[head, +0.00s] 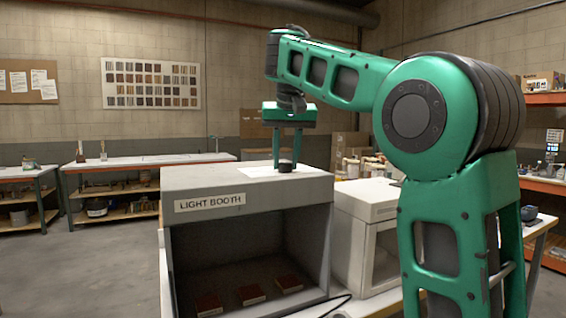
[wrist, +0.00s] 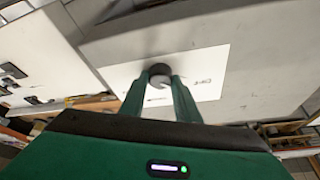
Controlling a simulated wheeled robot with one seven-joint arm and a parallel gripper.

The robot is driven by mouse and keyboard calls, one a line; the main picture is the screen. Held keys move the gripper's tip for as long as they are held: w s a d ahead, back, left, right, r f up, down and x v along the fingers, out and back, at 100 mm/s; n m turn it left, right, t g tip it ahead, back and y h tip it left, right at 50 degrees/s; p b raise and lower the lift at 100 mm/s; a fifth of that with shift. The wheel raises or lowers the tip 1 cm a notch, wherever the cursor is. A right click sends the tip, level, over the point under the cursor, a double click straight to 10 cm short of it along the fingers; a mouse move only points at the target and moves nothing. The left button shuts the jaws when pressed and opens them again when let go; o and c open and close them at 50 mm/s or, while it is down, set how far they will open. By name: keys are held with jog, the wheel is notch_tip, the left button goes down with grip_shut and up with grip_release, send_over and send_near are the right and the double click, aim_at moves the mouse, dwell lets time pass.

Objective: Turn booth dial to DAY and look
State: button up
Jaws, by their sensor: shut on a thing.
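The light booth (head: 246,192) is a grey box with a "LIGHT BOOTH" label and an open front. The black round dial (head: 286,166) sits on a white plate (head: 258,172) on top of the booth. My gripper (head: 286,166) points down over the plate, its two green fingers shut on the dial. In the wrist view the dial (wrist: 159,72) is between the fingertips. The white plate (wrist: 208,70) carries printed words, one to the right of the dial, too blurred to read surely. Which setting the dial points to cannot be told.
Several dark red sample blocks (head: 250,295) lie inside the dim booth. A white cabinet (head: 367,232) stands close to the booth's right. Benches (head: 150,160) line the back wall, and the floor (head: 80,270) at left is clear.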

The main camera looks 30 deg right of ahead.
jog(key=shift+a+f+m+g+h, duration=0.15)
jog(key=shift+m+g+h, duration=0.15)
jog(key=shift+m, duration=0.6)
jog(key=shift+w+m, duration=0.1)
jog(key=shift+m, duration=0.2)
jog(key=shift+m+g+h, duration=0.3)
jog(key=shift+m+h, duration=0.2)
jog(key=shift+m, duration=0.9)
jog(key=o, duration=1)
jog(key=shift+w, duration=0.15)
jog(key=shift+o, duration=0.2)
